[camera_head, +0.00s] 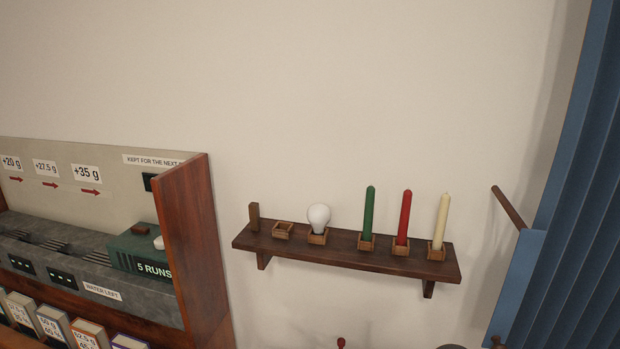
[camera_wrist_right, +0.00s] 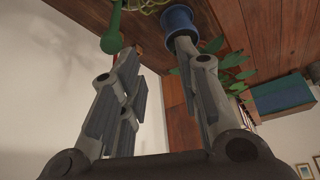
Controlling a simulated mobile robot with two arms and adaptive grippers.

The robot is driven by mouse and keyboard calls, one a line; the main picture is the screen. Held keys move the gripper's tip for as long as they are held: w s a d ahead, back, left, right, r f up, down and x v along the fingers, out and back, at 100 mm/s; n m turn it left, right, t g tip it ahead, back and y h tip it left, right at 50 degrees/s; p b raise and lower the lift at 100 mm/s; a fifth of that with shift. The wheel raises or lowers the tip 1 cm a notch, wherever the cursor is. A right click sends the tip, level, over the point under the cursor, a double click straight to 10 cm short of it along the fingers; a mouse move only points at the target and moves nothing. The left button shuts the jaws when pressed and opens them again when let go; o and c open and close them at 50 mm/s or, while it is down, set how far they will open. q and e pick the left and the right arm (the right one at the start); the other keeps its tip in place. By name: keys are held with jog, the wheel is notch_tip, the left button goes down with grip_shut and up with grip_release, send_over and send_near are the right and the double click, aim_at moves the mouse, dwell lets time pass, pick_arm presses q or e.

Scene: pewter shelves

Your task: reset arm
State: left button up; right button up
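My right gripper (camera_wrist_right: 155,55) shows in the right wrist view. Its two fingers stand apart with an empty gap between them. Past the left fingertip is a green rounded object (camera_wrist_right: 112,40), and past the right fingertip is a blue spool-like object (camera_wrist_right: 178,20). I cannot tell whether the fingertips touch either one. Neither gripper shows in the head view, and my left gripper is in no view.
A wall shelf (camera_head: 338,250) holds a white bulb (camera_head: 318,217), a green candle (camera_head: 368,213), a red candle (camera_head: 404,217) and a cream candle (camera_head: 441,220). A wooden cabinet side (camera_head: 196,250) stands left; a blue ribbed panel (camera_head: 575,190) and wooden peg (camera_head: 509,207) are right.

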jog(key=s+a+f+m, duration=0.1)
jog(key=s+a+f, duration=0.2)
jog(key=s, duration=0.2)
jog(key=s+d+f+m+h, duration=0.45)
jog(key=s+d+m, duration=0.25)
jog(key=s+d, duration=0.6)
notch_tip(320, 180, down, 26)
jog(key=s+a+g, duration=0.1)
jog(key=s+a, duration=0.1)
jog(key=s, duration=0.1)
jog(key=s+d+f+g, duration=0.1)
jog(key=s+d+f, duration=0.1)
jog(key=s+f, duration=1.3)
jog(key=shift+s+d+f+n, duration=0.2)
jog(key=shift+s+f+n, duration=0.2)
jog(key=shift+f, duration=0.35)
jog(key=shift+o, duration=0.4)
jog(key=shift+s+d+f+y, duration=0.1)
jog(key=shift+s+f+y, duration=0.05)
jog(key=shift+s+y, duration=0.15)
